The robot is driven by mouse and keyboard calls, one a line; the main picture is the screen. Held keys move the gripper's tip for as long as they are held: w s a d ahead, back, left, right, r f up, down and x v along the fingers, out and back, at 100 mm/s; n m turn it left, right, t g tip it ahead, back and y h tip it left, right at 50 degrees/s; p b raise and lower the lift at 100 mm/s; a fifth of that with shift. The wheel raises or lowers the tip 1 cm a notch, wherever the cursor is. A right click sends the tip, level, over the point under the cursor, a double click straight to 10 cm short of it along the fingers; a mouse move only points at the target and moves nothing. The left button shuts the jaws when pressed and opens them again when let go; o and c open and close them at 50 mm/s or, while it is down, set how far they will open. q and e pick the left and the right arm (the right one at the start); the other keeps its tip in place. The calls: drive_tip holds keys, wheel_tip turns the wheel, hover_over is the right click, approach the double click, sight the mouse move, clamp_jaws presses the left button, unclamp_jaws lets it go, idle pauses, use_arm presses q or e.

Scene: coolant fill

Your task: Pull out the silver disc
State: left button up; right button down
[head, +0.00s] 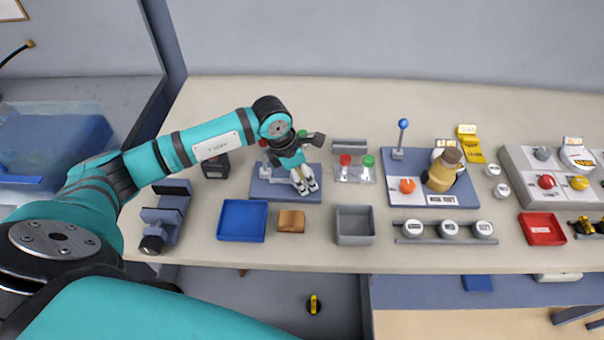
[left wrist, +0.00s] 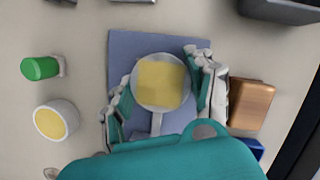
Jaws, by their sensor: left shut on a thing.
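The silver disc (left wrist: 138,92), a round grey rim around a yellow square face, shows in the left wrist view above a blue-grey base plate (left wrist: 122,48). A short grey stem (left wrist: 156,123) shows just below it. My left gripper (left wrist: 163,88) has one finger on each side of the disc and is shut on it. In the head view my left gripper (head: 304,186) points down over the base plate (head: 270,191), and hides the disc there. My right gripper is in neither view.
A blue tray (head: 242,221), a brown block (head: 291,221) and a grey bin (head: 355,226) stand in front of the plate. Red and green caps (head: 345,160) stand to its right. A dark clamp-like fixture (head: 168,213) is at the left.

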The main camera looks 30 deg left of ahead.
sight(302, 175)
use_arm(q)
drive_tip(key=shift+c, duration=1.4)
drive_tip(key=shift+r, duration=0.45)
drive_tip(key=shift+r+p, duration=1.25)
drive_tip(key=shift+r, duration=0.85)
